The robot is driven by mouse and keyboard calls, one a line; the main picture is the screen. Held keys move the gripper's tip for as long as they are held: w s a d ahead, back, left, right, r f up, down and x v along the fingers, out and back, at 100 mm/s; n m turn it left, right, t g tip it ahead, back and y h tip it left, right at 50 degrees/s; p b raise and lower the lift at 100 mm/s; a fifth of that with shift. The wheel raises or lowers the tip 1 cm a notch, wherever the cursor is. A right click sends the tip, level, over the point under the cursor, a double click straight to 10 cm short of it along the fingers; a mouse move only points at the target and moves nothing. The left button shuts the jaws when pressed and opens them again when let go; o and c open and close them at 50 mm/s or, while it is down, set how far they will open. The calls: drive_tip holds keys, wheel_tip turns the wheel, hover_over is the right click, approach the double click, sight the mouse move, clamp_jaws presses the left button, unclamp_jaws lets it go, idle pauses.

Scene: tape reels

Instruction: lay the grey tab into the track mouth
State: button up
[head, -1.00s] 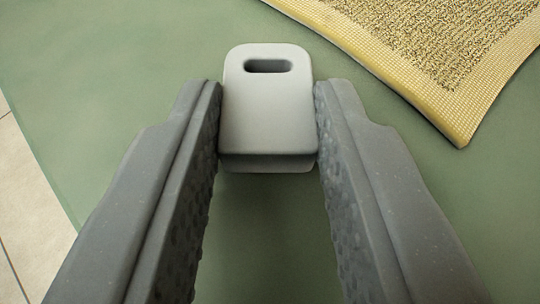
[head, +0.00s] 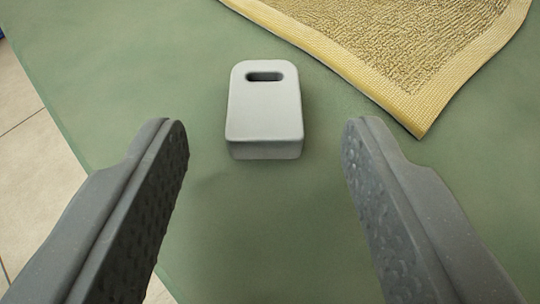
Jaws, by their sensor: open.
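The grey tab (head: 265,112) is a light grey block with rounded corners and a dark slot near its far end. It lies on the green surface (head: 225,225) in the upper middle of the head view. My gripper (head: 265,130) is open and empty, its two dark grey fingers spread wide to either side. There is a clear gap between each finger and the tab, and the tab lies slightly beyond the fingertips. The track mouth is not in view.
A yellow woven mat (head: 400,85) with a bound edge lies at the upper right, its corner pointing down past the tab. Pale floor tiles (head: 35,150) show beyond the green surface's left edge. The green area around the tab is clear.

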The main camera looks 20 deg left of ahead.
drive_tip(key=p+v, duration=0.1)
drive_tip(key=v, duration=0.8)
drive_tip(key=shift+s+d, duration=0.1)
drive_tip(key=shift+s, duration=0.05)
drive_tip(key=shift+r, duration=0.15)
